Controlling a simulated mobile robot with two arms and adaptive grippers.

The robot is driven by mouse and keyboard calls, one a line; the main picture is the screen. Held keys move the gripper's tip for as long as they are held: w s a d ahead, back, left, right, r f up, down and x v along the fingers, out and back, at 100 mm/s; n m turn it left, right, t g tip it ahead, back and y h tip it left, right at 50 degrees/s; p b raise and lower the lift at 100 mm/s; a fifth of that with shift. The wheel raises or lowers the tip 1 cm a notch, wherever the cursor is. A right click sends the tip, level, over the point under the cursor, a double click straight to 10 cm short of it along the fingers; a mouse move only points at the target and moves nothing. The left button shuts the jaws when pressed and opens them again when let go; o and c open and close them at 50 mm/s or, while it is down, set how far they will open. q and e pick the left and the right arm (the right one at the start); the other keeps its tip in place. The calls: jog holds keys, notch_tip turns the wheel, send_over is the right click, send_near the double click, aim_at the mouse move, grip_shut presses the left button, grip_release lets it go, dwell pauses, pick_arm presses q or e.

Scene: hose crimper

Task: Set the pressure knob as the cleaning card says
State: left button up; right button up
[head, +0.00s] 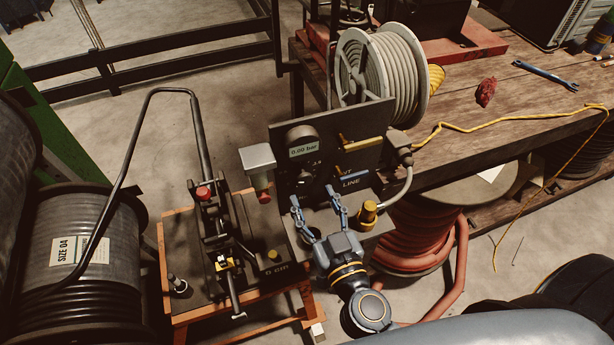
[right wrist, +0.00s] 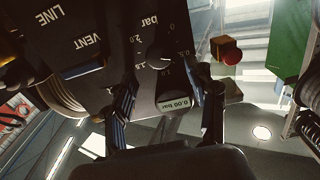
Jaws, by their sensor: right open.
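The pressure knob (right wrist: 158,52) is a dark round knob on the dark panel (head: 345,118), ringed by a printed bar scale in the right wrist view. Its exact setting is too dark to read. The pressure display (head: 303,151) reads 0.00 bar and also shows upside down in the right wrist view (right wrist: 175,103). My right gripper (head: 315,196) is open and empty in front of the panel. In the right wrist view its two spread fingers (right wrist: 165,85) are on either side below the knob, apparently apart from it. I cannot make out a cleaning card. My left gripper is not in view.
A red button on a box (head: 263,194) sits left of the panel. A yellow handle (head: 362,144) and a LINE label (head: 351,182) are on the panel's right. A brass-coloured fitting (head: 368,211) stands beside my right gripper. A hose reel (head: 395,75) stands behind the panel.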

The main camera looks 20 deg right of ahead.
aim_at(305, 181)
jog(key=shift+w+p, duration=0.5)
jog(key=shift+w, duration=1.65)
jog(key=shift+c, duration=0.2)
jog(key=c, duration=1.1)
